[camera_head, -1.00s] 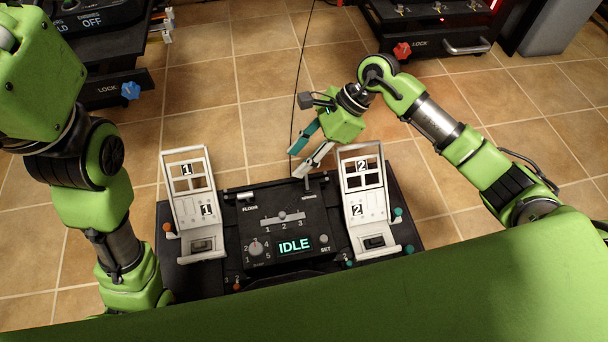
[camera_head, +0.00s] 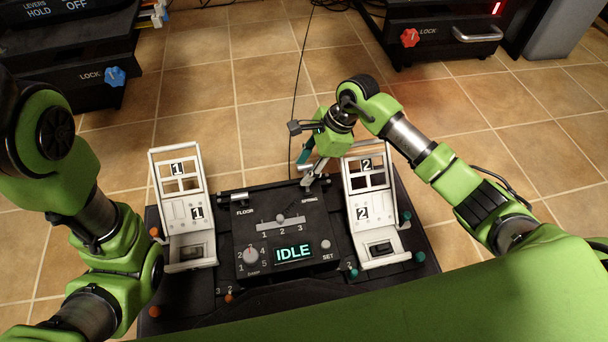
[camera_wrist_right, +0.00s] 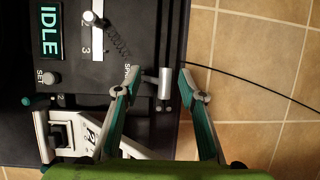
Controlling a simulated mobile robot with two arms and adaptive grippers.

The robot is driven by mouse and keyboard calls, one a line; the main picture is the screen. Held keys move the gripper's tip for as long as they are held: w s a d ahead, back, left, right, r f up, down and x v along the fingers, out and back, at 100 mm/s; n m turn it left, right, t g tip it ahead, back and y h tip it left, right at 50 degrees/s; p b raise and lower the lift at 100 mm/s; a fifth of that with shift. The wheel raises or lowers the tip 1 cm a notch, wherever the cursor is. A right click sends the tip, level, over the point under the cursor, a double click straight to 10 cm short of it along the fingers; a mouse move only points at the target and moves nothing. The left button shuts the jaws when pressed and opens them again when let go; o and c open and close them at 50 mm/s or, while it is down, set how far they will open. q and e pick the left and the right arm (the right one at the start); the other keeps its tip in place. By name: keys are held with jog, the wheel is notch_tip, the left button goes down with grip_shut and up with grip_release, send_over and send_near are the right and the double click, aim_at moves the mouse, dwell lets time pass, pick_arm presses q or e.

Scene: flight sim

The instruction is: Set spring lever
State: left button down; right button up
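The spring lever (camera_wrist_right: 165,84) is a short grey cylinder on a stem at the edge of the black console (camera_head: 230,282), beside the label SPRING. In the right wrist view it lies between the fingertips of my right gripper (camera_wrist_right: 152,82), closer to the right-hand finger. Gaps show on both sides, so the gripper is open and not clamped. In the head view my right gripper (camera_head: 309,178) is at the console's far edge, by the SPRING label, and partly hides the lever. My left arm is at the left; its gripper is out of view.
White panel 1 (camera_head: 188,215) and white panel 2 (camera_head: 378,220) stand on either side of the console, panel 2 close to my right gripper. The display (camera_head: 293,252) reads IDLE. A slider (camera_head: 280,218) and a SET button (camera_head: 326,244) are nearby. Tiled floor lies beyond.

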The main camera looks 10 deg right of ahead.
jog(key=shift+a+f, duration=0.25)
jog(key=shift+f, duration=0.4)
